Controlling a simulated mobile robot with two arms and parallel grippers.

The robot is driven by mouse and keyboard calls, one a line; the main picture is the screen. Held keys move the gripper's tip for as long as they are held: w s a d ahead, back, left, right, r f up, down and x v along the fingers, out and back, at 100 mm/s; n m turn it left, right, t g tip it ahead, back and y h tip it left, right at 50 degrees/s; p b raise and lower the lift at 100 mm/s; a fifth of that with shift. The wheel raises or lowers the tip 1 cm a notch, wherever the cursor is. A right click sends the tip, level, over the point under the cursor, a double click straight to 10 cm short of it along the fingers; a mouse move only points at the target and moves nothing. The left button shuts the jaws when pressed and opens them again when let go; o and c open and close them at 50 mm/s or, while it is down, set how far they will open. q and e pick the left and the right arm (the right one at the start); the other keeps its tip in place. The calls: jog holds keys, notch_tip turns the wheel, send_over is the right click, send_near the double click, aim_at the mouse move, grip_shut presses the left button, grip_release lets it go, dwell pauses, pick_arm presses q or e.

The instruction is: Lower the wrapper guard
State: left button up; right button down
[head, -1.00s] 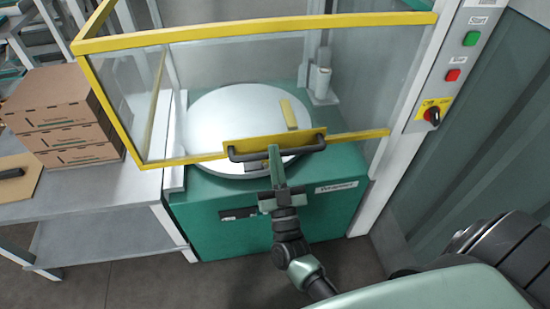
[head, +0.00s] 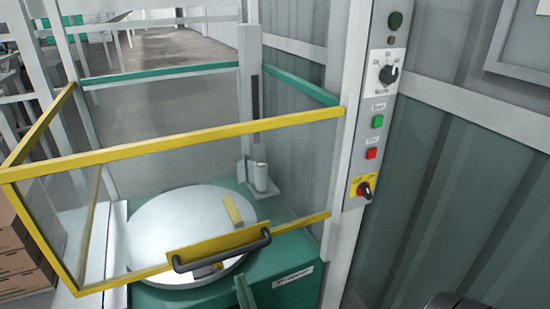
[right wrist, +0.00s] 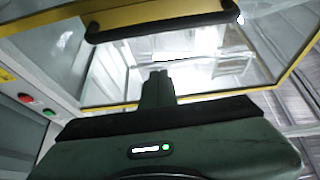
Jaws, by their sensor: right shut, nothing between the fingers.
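The wrapper guard (head: 180,146), a yellow frame with clear panels, stands around the front and left of the round silver turntable (head: 150,222). Its bottom bar crosses in front of the turntable. A dark handle (head: 222,250) sits on a yellow plate on that bar; it also shows at the top of the right wrist view (right wrist: 165,25). My right gripper (head: 241,281) is shut and empty, just below and in front of the handle, apart from it. Its closed fingers (right wrist: 157,82) show in the right wrist view. My left gripper is not in view.
A control post (head: 365,130) with a black selector, green and red buttons and a red-and-yellow switch stands right of the guard. Brown cartons (head: 20,262) are at the left edge. A corrugated wall (head: 450,180) closes off the right.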

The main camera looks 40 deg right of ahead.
jog(key=d+r+g+p, duration=0.1)
jog(key=d+r+p, duration=0.4)
jog(key=r, duration=0.5)
jog(key=s+d+r+p, duration=0.1)
jog(key=d+r+p, duration=0.2)
jog(key=d+r, duration=0.65)
jog(key=d+r+g+p, duration=0.1)
jog(key=d+r+p, duration=0.3)
jog(key=r, duration=0.7)
jog(key=p+x, duration=0.4)
jog(key=x, duration=0.6)
pick_arm(q)
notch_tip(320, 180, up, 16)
jog(key=b, duration=0.1)
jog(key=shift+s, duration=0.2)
pick_arm(e)
send_over(288, 172)
jog(key=s, duration=0.2)
jog(key=shift+s+a+f+y, duration=0.15)
jog(key=shift+f+y, duration=0.25)
jog(key=shift+f, duration=1.6)
pick_arm(q)
jog(key=shift+b, duration=0.3)
pick_arm(e)
jog(key=shift+a, duration=0.1)
notch_tip(288, 172, down, 15)
jog(key=b, duration=1.1)
jog(key=shift+r, duration=0.15)
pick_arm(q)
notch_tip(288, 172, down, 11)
